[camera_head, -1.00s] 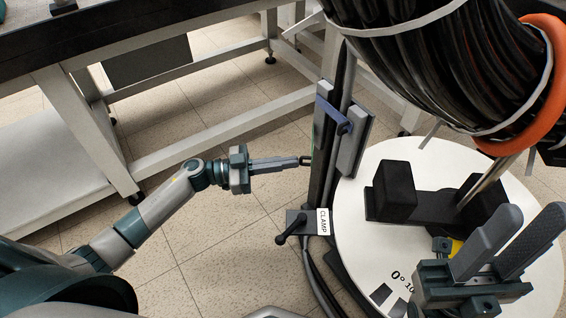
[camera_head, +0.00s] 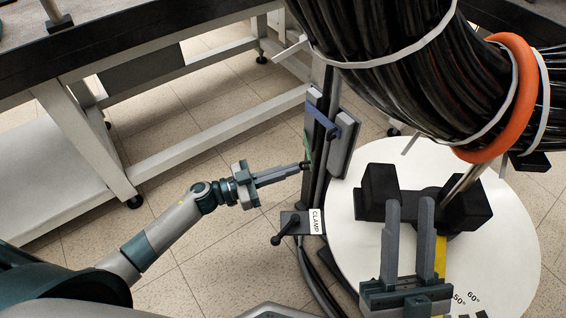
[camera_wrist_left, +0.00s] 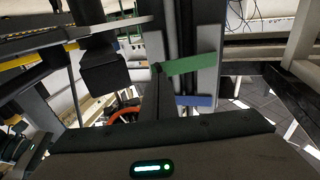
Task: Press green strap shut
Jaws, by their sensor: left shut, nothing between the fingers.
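The green strap (camera_head: 308,143) shows as a thin green edge on the left side of the upright clamp post. In the left wrist view the green strap (camera_wrist_left: 196,63) runs slightly tilted across the dark cables and the right grey plate. My left gripper (camera_head: 305,166) is shut and empty, its tips at the post beside the strap's lower part. In the left wrist view its fingers (camera_wrist_left: 157,70) end at the strap's left end; contact is unclear. My right gripper (camera_head: 409,203) is open and empty above the white disc.
A blue strap (camera_head: 338,122) spans the grey plates; it also shows in the left wrist view (camera_wrist_left: 195,100). A clamp lever (camera_head: 287,228) sticks out below. A thick black cable coil (camera_head: 390,60) with an orange ring (camera_head: 515,100) hangs above the white disc (camera_head: 500,230).

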